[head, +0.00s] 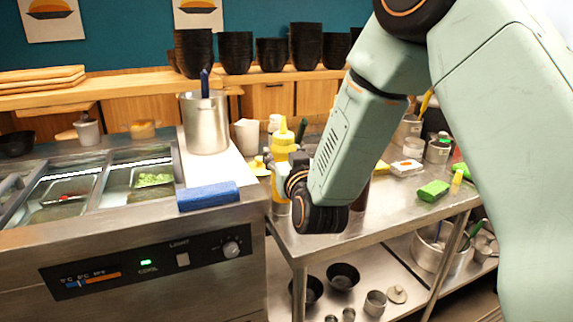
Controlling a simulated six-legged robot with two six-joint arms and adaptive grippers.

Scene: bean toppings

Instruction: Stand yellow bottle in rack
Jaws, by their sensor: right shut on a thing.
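The yellow bottle (282,148) stands upright at the left end of the steel table, with its pointed nozzle up. My right gripper (280,176) is shut on it, reaching in from the right. My arm's wrist hides part of the bottle's right side, and I cannot tell whether its base touches the table. I cannot make out a rack; my arm covers much of the table behind the bottle. My left gripper is not in view.
A green sponge (433,191) lies on the steel table (395,212). Small containers stand behind my arm. Black bowl stacks (236,52) line the back shelf.

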